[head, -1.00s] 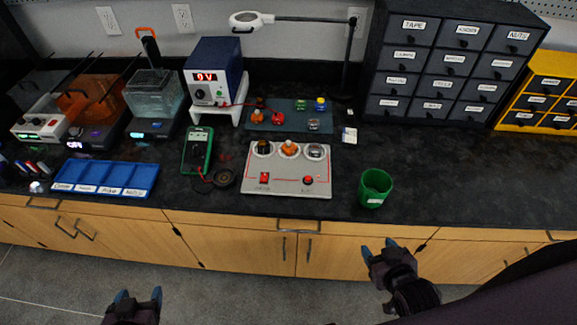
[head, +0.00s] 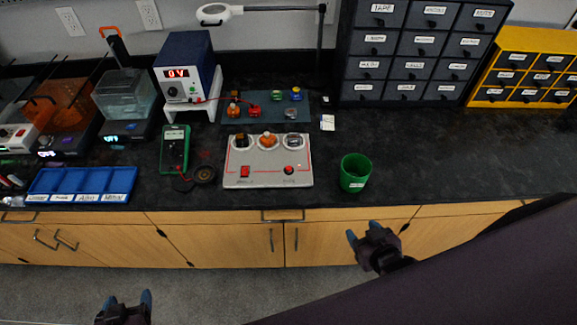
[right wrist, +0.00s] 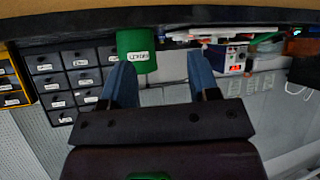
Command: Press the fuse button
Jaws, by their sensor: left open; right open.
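A light grey control panel (head: 240,183) lies on the black bench, with three round parts along its back. At its front are a red rocker switch (head: 245,171) on the left and a round red button (head: 289,170) on the right. Their labels are too small to read, so I cannot tell which is the fuse button. My right gripper (head: 362,235) is open and empty, in front of the bench edge, to the right of and nearer than the panel. Its open fingers (right wrist: 160,75) also show in the right wrist view. My left gripper (head: 124,300) is open and empty at the bottom left, away from the bench.
A green cup (head: 355,173) stands right of the panel and shows in the right wrist view (right wrist: 137,50). A green multimeter (head: 174,149) and blue tray (head: 82,183) lie to the left. A power supply (head: 187,75) stands behind. Bench right of the cup is clear.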

